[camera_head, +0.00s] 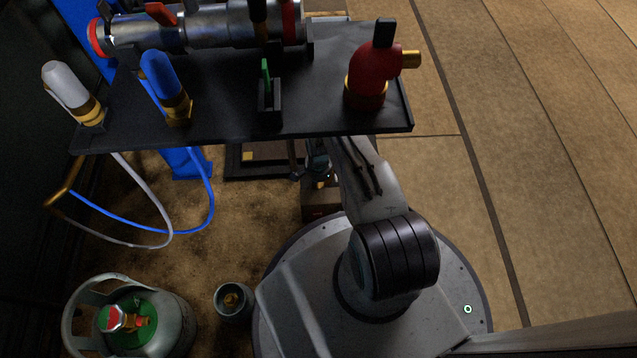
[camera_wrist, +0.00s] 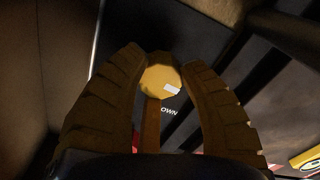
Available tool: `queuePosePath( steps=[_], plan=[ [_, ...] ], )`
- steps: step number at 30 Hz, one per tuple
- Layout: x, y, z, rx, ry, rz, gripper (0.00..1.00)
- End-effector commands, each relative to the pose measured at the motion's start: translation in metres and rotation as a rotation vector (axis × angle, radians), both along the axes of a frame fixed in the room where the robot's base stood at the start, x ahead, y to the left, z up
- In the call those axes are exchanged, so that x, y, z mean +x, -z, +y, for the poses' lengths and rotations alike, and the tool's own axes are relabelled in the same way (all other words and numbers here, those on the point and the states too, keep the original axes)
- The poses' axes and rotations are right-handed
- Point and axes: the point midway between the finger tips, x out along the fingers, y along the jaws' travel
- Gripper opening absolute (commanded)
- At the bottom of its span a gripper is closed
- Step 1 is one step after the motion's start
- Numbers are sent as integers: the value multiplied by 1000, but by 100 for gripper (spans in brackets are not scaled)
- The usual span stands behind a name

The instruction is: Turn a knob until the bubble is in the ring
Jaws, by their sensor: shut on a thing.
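In the wrist view, a round yellow knob (camera_wrist: 158,82) with a white mark on its face sits between the two ribbed fingers of my gripper (camera_wrist: 163,62). The fingers are shut on the knob from left and right. White letters "OWN" show on the dark surface just below and right of it. In the head view my arm reaches under the black shelf, and my gripper and the knob are hidden there. I cannot make out a bubble or its ring. A yellow part with a rounded mark (camera_wrist: 309,158) is cut off at the wrist view's lower right edge.
The black shelf (camera_head: 220,125) overhangs my arm and carries a metal cylinder (camera_head: 210,28), a red fitting (camera_head: 372,80), and white and blue bottles. Hoses hang at the left. A gas bottle (camera_head: 165,320) stands on the floor at lower left. The floor at right is clear.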

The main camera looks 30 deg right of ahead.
Motion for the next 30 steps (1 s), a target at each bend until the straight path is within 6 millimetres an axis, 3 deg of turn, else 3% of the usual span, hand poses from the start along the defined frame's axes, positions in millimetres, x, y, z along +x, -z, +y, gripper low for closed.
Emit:
queuePosePath(
  steps=[13,30],
  plan=[
    [0,1,0,-1,-227,-1,5],
    [0,1,0,-1,-264,-1,5]
  ],
)
